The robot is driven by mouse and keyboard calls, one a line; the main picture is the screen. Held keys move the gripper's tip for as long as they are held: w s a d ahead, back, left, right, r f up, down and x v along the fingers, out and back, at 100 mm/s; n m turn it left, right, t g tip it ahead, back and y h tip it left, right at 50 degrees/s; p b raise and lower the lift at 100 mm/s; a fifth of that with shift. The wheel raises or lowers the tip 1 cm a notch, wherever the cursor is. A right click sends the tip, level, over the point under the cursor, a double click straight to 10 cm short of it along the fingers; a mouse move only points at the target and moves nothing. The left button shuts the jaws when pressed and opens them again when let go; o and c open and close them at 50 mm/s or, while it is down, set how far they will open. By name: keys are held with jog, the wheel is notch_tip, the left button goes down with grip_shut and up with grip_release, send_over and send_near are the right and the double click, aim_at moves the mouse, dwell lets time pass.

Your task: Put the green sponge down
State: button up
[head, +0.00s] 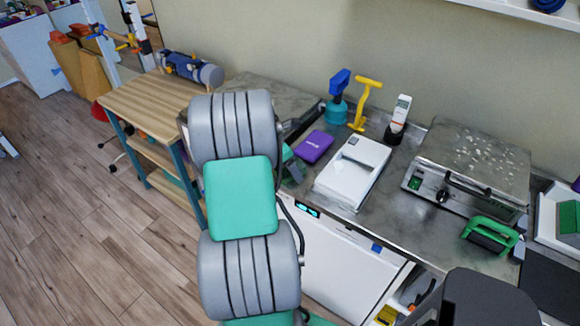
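I cannot make out the green sponge for certain. A green block (568,217) sits at the right edge, on a white holder partly cut off by the frame. A green-handled item with a dark underside (490,235) lies at the front of the grey counter (408,208). A small dark green shape (292,166) shows beside my arm, partly hidden by it; I cannot tell what it is. My grey and teal arm fills the middle of the view. My gripper does not show, so what it holds is hidden.
The counter holds a purple box (314,146), a white device (352,170), a blue spray bottle (338,97), a yellow tool (364,102), a handset (399,120) and a metal-topped appliance (475,165). A wooden shelf unit (150,103) stands left. Open floor (80,220) lies at left.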

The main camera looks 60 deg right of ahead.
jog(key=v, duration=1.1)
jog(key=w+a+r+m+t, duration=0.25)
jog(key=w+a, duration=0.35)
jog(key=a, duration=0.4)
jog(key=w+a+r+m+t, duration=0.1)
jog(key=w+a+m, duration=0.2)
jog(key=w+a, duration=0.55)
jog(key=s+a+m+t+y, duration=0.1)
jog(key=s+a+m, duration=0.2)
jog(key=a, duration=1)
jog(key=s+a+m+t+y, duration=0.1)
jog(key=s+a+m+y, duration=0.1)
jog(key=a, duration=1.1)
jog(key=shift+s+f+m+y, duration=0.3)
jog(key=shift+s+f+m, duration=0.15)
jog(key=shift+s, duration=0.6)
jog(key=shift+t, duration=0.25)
